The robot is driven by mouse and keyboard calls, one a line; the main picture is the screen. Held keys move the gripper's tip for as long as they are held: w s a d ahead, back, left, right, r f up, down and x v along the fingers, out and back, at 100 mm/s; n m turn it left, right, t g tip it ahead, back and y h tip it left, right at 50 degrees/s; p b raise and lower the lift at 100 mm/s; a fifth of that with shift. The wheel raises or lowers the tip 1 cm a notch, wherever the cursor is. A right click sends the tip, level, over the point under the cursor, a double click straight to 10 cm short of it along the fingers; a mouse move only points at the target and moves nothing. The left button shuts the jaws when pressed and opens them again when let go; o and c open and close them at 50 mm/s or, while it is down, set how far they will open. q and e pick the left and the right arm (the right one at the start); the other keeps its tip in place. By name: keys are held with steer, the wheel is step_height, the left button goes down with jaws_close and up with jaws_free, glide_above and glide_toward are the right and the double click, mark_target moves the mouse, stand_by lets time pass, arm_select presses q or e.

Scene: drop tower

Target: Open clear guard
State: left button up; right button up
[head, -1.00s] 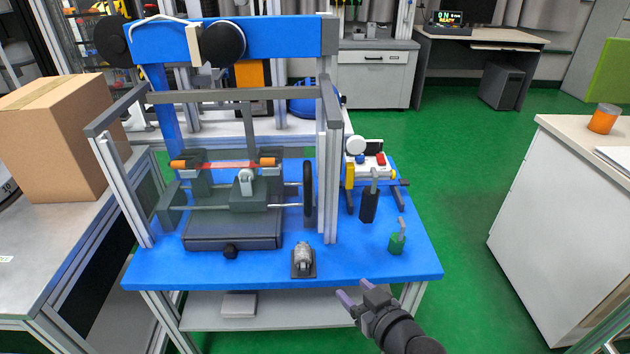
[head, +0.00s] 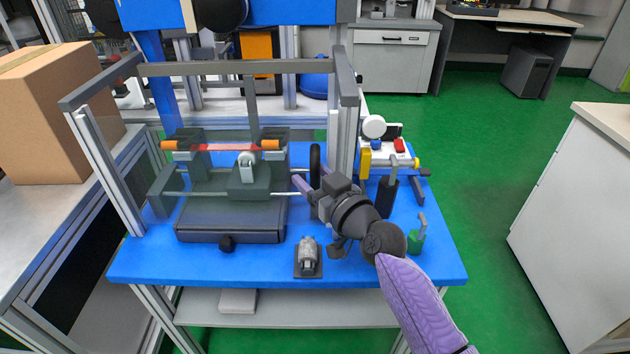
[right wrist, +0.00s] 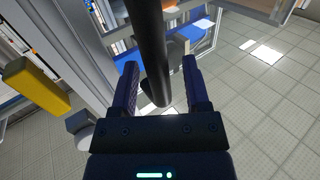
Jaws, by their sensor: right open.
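A grey-framed enclosure (head: 235,67) stands on the blue table, with side rails and upright posts. Its clear panel is hard to make out. In the right wrist view the open fingers (right wrist: 160,68) stand on either side of a dark bar (right wrist: 153,45). My left gripper is out of view.
Inside the frame is a dark fixture (head: 230,210) with an orange-ended red specimen (head: 222,147). A small metal piece on a dark base (head: 308,257) stands at the table's front. A green holder (head: 417,240) and a white-yellow device (head: 385,160) stand to the right.

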jaws_close()
stand_by(0.8)
stand_by(0.4)
